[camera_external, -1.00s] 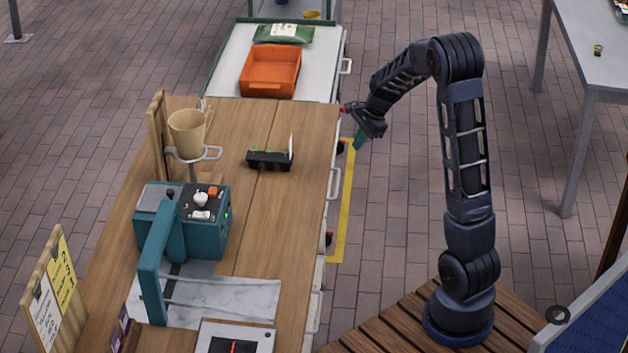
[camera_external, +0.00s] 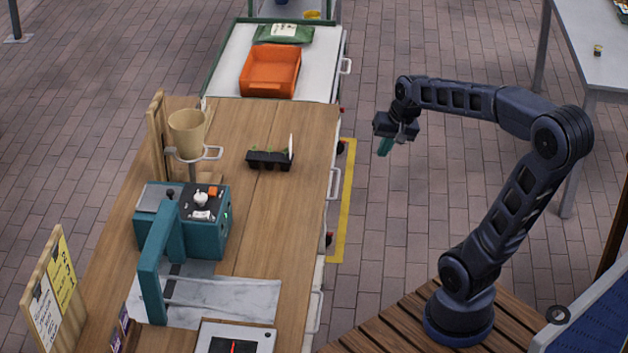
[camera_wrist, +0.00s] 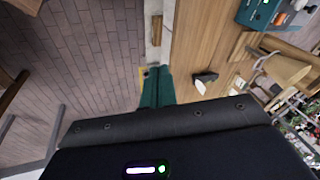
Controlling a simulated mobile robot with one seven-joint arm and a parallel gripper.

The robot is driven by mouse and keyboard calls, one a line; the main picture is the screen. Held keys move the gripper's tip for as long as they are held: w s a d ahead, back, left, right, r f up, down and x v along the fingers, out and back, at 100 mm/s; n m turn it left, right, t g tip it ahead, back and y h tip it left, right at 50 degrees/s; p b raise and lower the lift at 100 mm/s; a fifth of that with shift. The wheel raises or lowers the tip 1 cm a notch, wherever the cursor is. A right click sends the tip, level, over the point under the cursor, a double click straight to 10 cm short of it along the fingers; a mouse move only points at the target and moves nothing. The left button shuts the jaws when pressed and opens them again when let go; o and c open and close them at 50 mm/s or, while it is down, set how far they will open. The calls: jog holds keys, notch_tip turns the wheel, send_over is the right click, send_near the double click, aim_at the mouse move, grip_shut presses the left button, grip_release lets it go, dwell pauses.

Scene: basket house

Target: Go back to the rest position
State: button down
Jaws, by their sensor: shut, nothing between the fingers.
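My gripper (camera_external: 387,146) hangs in the air to the right of the wooden workbench (camera_external: 262,215), over the brick floor and apart from the bench. Its teal fingers point down and are shut with nothing between them. In the wrist view the shut fingers (camera_wrist: 156,86) show in the middle, with the bench edge beyond them. My arm bends up and back over its base, with the elbow high at the right.
On the bench are a black seedling tray (camera_external: 270,160), a tan cup (camera_external: 188,134) in a ring holder and a teal machine (camera_external: 205,228). An orange bin (camera_external: 270,72) stands on the far cart. A grey table (camera_external: 590,45) is at the upper right. The floor below my gripper is clear.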

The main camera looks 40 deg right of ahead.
jog(key=s+a+n+t+h, duration=0.1)
jog(key=s+n, duration=0.5)
jog(key=s, duration=0.5)
jog(key=shift+s+a+r+h, duration=0.15)
jog(key=shift+a+r+h, duration=0.05)
jog(key=shift+r+h, duration=0.25)
